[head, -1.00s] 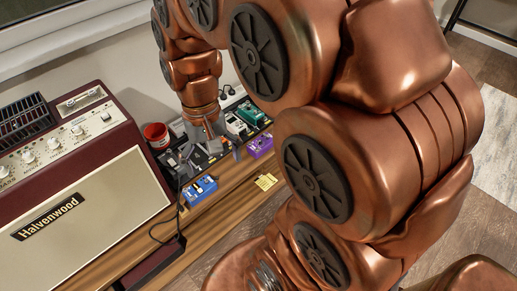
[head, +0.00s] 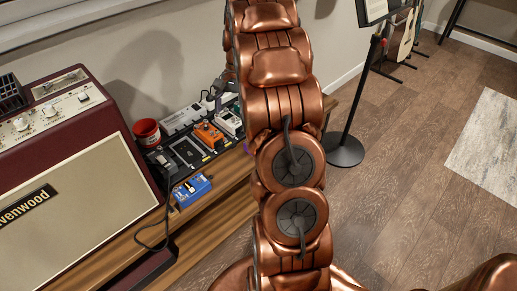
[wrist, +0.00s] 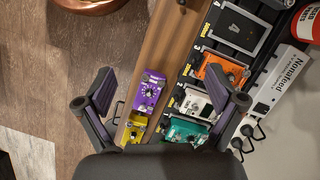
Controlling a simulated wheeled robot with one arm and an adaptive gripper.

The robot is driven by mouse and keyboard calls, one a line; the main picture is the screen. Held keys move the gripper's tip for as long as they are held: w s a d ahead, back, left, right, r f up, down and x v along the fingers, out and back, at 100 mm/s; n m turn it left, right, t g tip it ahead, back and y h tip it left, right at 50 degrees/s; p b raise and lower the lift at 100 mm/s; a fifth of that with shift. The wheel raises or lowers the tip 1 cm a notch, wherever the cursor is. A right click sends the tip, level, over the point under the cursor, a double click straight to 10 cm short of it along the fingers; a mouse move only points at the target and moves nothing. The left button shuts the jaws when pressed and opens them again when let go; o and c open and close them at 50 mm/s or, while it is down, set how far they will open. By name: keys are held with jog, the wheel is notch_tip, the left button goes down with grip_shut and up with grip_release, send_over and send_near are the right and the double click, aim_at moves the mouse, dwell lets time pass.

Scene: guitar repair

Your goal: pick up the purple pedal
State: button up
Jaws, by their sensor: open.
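The purple pedal (wrist: 149,92) lies on the wooden bench top in the wrist view, between my open fingers and left of the pedalboard. In the head view only a sliver of it (head: 245,147) shows beside my arm. My gripper (wrist: 162,84) is open and empty, with one finger on each side of the pedal in the picture. The height of the fingers above it is hard to judge. In the head view my arm hides the gripper.
The pedalboard beside it carries orange (wrist: 221,75), white (wrist: 198,103) and green (wrist: 186,132) pedals. A yellow item (wrist: 134,130) lies close below the purple pedal. A blue pedal (head: 191,190), red cup (head: 146,132) and amplifier (head: 75,190) stand to the left. A stand base (head: 343,150) is on the floor.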

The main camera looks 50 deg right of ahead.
jog(key=d+f+m+b, duration=0.1)
jog(key=d+f, duration=0.3)
jog(key=f, duration=0.1)
jog(key=d+f+m+b, duration=0.2)
jog(key=d+f, duration=0.2)
jog(key=d, duration=0.1)
jog(key=w+d+f+m+t+y+b, duration=0.1)
jog(key=d+f+b, duration=0.1)
jog(key=d+f, duration=0.3)
jog(key=shift+d+f, duration=0.25)
jog(key=shift+f, duration=0.55)
jog(key=shift+b+x, duration=0.35)
jog(key=shift+x, duration=3.15)
jog(key=shift+c, duration=0.4)
jog(key=c, duration=1.5)
jog(key=shift+o, duration=0.2)
jog(key=shift+r, duration=0.1)
